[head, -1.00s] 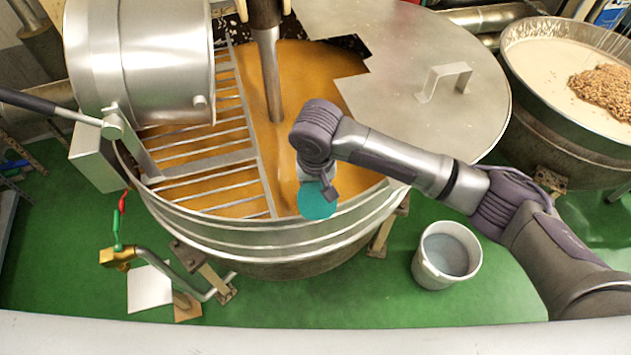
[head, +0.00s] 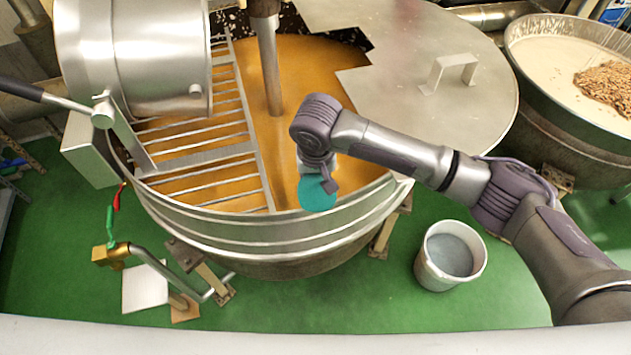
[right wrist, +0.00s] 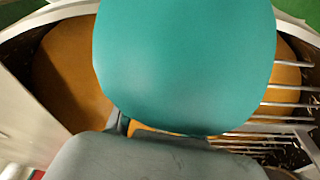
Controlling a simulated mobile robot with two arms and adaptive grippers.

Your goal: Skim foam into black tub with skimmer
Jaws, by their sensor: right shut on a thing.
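A large steel kettle (head: 270,238) holds orange-brown liquid (head: 300,75) behind its front rim. My right gripper (head: 320,172) hangs over the kettle's front right part, shut on a round teal piece (head: 317,193), which I take for the skimmer. In the right wrist view the teal piece (right wrist: 185,65) fills the upper middle, with the grey gripper below it. The rest of the skimmer is hidden, so I cannot tell whether it touches the liquid. I cannot make out separate foam. No black tub shows. My left gripper is out of view.
A metal grate (head: 210,160) covers the kettle's left part; a steel lid (head: 415,50) covers the right. A vertical shaft (head: 270,65) stands in the liquid. A pale bucket (head: 431,278) stands on the green floor at right. Another kettle (head: 545,95) is behind it.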

